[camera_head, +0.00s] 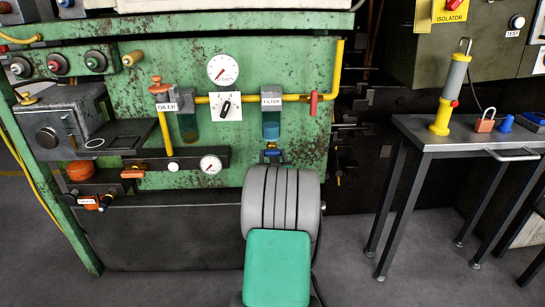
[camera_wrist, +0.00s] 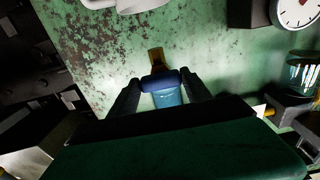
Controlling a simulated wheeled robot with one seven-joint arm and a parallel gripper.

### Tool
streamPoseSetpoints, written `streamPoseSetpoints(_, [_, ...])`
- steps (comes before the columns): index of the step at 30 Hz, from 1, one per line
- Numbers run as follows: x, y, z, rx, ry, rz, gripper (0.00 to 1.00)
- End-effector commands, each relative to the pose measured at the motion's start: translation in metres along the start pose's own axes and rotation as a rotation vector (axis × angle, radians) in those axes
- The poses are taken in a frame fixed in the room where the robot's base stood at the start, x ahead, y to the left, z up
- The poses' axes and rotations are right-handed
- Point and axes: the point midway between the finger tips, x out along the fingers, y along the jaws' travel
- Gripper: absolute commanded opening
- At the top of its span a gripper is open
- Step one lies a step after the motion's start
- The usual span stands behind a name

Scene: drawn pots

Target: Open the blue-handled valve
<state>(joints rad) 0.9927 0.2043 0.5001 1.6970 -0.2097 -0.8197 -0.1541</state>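The blue-handled valve (camera_head: 271,153) sits low on the green panel, just below the filter bowl (camera_head: 271,125). In the wrist view its blue handle (camera_wrist: 158,78) lies between the two dark fingers of my gripper (camera_wrist: 162,87), with a brass-coloured part behind it. My gripper is open around the handle, with one finger on each side. Narrow gaps seem to show, so I cannot see firm contact. In the head view my own arm hides most of the gripper and the space below the valve.
A pressure gauge (camera_head: 210,164) is left of the valve. A yellow pipe (camera_head: 322,97) with a red handle (camera_head: 313,103) runs above. A metal table (camera_head: 455,136) with a yellow-based tool (camera_head: 450,95) and a padlock (camera_head: 485,120) stands right. Floor between is clear.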

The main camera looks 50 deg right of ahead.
Motion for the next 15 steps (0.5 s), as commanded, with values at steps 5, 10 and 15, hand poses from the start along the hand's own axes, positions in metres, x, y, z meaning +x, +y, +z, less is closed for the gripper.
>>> streamPoseSetpoints(5, [-0.0001, 0.0000, 0.0000, 0.000, 0.000, 0.000, 0.41])
streamPoseSetpoints(10, [-0.0002, 0.0002, 0.0001, 0.000, 0.000, 0.000, 0.27])
streamPoseSetpoints(15, [-0.0002, 0.0005, 0.0001, 0.000, 0.000, 0.001, 0.14])
